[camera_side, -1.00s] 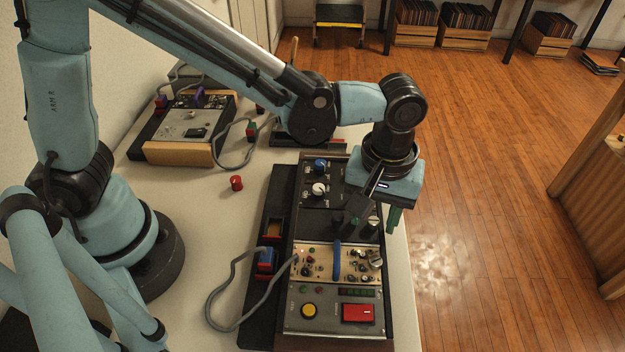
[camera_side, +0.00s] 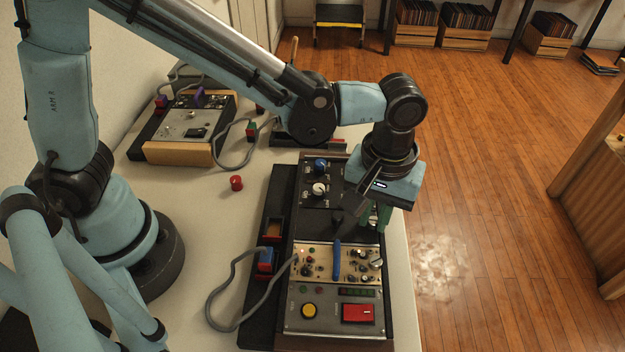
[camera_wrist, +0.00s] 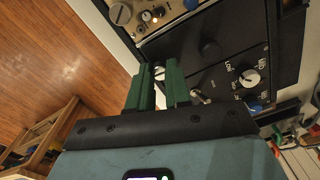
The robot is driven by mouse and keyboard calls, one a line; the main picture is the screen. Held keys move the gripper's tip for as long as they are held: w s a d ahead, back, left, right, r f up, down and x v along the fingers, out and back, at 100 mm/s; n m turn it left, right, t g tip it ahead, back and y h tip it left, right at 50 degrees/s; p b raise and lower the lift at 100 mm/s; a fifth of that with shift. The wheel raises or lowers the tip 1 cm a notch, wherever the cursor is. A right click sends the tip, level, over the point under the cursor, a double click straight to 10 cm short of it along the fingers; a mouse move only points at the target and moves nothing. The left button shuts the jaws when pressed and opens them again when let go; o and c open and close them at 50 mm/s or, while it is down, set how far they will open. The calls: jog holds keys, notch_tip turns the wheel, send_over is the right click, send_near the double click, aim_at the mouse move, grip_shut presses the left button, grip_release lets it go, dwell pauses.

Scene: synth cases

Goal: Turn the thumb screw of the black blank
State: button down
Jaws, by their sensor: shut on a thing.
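The black blank (camera_side: 312,228) is a plain dark panel in the rack, between the module with blue and white knobs and the gold module. My gripper (camera_side: 375,226) points down over that end. Its green fingers stand on either side of the screw head in the wrist view (camera_wrist: 159,69), shut on it.
The gold module (camera_side: 318,263) has a blue handle (camera_side: 337,260) close to my fingers. Below it is a grey panel with a yellow button (camera_side: 309,310) and red switch (camera_side: 358,313). A loose red knob (camera_side: 236,183) lies on the table. Open floor is at the right.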

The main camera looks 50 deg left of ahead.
jog(key=m, duration=0.7)
jog(key=shift+m, duration=0.4)
jog(key=m, duration=1.4)
jog(key=shift+m, duration=0.3)
jog(key=m, duration=0.6)
jog(key=shift+m, duration=0.4)
